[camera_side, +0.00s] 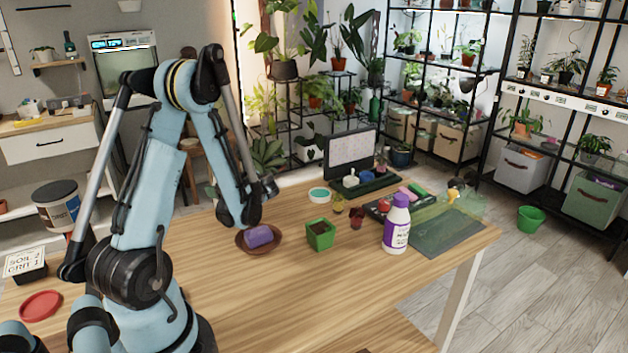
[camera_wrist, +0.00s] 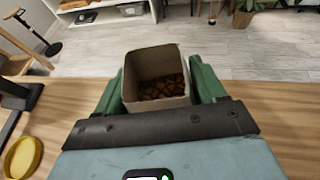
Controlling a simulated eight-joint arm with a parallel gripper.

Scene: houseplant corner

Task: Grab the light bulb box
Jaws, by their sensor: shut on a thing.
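In the wrist view an open-topped, squarish box (camera_wrist: 157,103) with pale greyish-tan walls sits between the two green fingers of my gripper (camera_wrist: 157,84). The fingers are shut against its left and right sides. Its inside is brown and patterned. No label or print shows, so I cannot tell from its look that it is the light bulb box. Its lower part is hidden behind my gripper's dark front bar. In the side view I cannot make out the fingers or this box near the end of my arm.
A purple roll-like thing (camera_side: 258,236) lies in a brown saucer (camera_side: 240,247) below my arm's end. A green pot (camera_side: 320,234), a white-and-purple bottle (camera_side: 397,224) and a grey mat (camera_side: 447,235) stand farther right. The table's front middle is clear. A yellow disc (camera_wrist: 22,157) shows at lower left.

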